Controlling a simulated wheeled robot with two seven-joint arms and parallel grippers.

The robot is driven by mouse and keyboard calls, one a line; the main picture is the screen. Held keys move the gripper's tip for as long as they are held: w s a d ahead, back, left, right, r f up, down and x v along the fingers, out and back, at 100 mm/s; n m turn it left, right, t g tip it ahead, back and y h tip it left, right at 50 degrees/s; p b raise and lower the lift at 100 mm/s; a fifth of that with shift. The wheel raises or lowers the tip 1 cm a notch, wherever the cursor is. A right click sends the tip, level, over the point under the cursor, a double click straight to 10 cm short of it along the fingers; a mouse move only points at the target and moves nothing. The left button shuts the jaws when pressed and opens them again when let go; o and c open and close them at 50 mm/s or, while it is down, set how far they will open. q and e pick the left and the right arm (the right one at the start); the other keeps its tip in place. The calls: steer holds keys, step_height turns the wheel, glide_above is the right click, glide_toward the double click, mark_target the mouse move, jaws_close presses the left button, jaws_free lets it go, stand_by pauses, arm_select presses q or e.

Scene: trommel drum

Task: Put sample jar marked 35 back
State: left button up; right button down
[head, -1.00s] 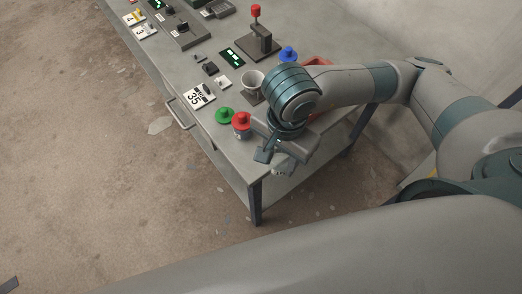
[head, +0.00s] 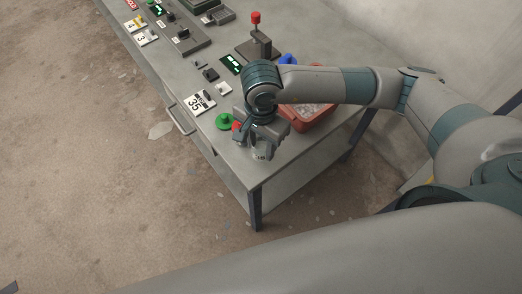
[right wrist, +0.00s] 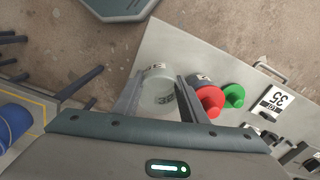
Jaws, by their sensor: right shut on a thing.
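My right gripper (head: 258,146) is shut on a pale, translucent sample jar (right wrist: 158,92), which sits between its fingers in the right wrist view. Part of the jar (head: 262,154) shows below the gripper in the head view, over the near corner of the table. Dark print shows on the jar's side, but I cannot read it surely. I cannot tell whether the jar touches the table top. My left gripper is not in view.
A red knob (right wrist: 211,101) stands close beside the fingers, with a green knob (head: 225,121) just beyond it. A red-orange bin (head: 312,122) with pale contents is behind the gripper. The grey table (head: 222,154) carries a lever stand (head: 257,44) and several controls.

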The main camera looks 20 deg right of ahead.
mark_target(261, 153)
steer(key=shift+f+p, duration=0.35)
steer(key=shift+f, duration=0.05)
steer(key=shift+f+p, duration=0.6)
steer(key=shift+f, duration=1)
steer(key=shift+f, duration=0.15)
steer(key=c, duration=1.4)
jaws_free()
